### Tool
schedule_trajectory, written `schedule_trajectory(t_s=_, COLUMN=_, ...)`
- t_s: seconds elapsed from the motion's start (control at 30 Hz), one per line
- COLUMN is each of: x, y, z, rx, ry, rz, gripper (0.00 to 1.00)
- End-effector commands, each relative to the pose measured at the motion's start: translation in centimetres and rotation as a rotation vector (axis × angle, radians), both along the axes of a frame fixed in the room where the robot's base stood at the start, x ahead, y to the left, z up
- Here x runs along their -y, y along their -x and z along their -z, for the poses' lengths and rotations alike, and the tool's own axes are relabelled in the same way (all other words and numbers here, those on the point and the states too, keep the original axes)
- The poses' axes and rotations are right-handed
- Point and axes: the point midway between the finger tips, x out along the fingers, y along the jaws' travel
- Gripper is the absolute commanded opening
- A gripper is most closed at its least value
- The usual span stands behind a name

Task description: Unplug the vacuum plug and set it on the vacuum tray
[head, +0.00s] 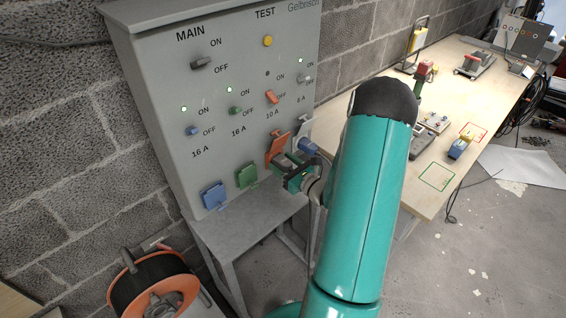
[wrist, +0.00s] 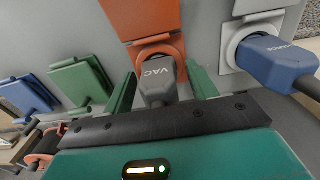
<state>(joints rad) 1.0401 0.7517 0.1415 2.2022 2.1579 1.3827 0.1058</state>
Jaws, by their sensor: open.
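The grey vacuum plug marked VAC (wrist: 158,82) sits in the orange socket (wrist: 157,50) under its raised orange lid (wrist: 150,18). The orange lid also shows in the head view (head: 277,150). My gripper (wrist: 161,92) is open, with one green finger on each side of the plug. I cannot tell whether the fingers touch it. In the head view my gripper (head: 294,168) is at the panel's lower right, partly covering the plug.
A blue plug (wrist: 282,62) is in the grey socket right of my gripper. Closed blue (head: 213,195) and green (head: 247,175) lids are to the left on the grey panel (head: 225,70). An orange cable reel (head: 155,285) stands below. The bench (head: 480,90) holds several devices.

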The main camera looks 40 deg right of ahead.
Motion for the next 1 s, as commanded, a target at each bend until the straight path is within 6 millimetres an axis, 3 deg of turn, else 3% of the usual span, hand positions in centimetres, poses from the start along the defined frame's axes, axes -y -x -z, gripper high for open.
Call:
schedule_trajectory(t_s=0.83, x=-0.01, y=0.04, z=-0.02, rx=0.0, ry=0.0, rz=0.0, gripper=0.57)
schedule_trajectory(t_s=1.0, x=0.0, y=0.04, z=-0.02, rx=0.0, ry=0.0, rz=0.0, gripper=0.24)
